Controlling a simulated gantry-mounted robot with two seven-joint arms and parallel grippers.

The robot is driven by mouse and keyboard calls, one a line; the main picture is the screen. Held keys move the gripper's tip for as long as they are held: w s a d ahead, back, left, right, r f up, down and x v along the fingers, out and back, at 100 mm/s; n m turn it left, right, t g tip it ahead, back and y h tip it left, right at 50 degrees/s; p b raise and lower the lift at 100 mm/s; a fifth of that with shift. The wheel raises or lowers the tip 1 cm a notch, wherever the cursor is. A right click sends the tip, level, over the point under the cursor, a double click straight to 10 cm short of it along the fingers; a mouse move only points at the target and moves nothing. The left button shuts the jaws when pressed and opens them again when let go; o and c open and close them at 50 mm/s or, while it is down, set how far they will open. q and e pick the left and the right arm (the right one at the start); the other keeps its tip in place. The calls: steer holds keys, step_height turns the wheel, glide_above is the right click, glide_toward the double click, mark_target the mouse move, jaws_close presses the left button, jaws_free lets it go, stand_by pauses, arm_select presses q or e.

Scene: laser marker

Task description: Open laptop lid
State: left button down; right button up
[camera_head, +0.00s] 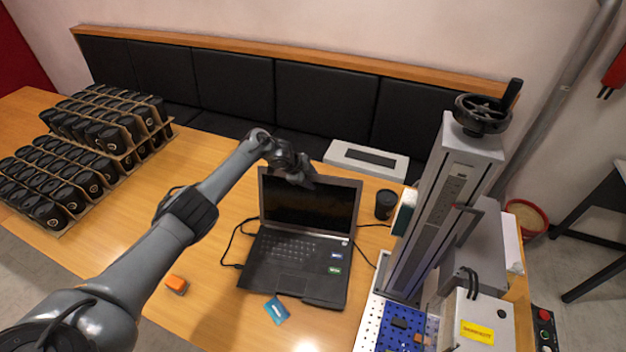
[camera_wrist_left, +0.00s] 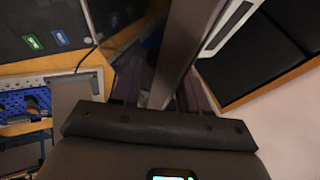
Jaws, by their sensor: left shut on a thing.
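The black laptop (camera_head: 300,240) stands on the wooden table with its lid (camera_head: 310,203) raised and its screen dark. The keyboard half (camera_head: 290,268) lies flat and faces the front. My right gripper is in neither view.
A tall laser marker (camera_head: 440,210) with a handwheel stands right of the laptop, with a blue perforated plate (camera_head: 375,325) at its foot. Trays of black cups (camera_head: 60,180) fill the left.

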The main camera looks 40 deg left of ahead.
arm_select(q)
steer(key=shift+s+f, duration=0.2)
steer(key=shift+f, duration=0.25)
steer(key=c, duration=1.1)
jaws_free()
steer(key=shift+d, duration=0.1)
steer(key=shift+c, duration=0.8)
steer(key=shift+r, duration=0.1)
steer(key=shift+s+r+p, duration=0.3)
steer(key=shift+r, duration=0.15)
steer(key=p+v, duration=0.1)
steer(key=v, duration=0.9)
steer(key=shift+w, duration=0.25)
steer(key=shift+r, duration=0.15)
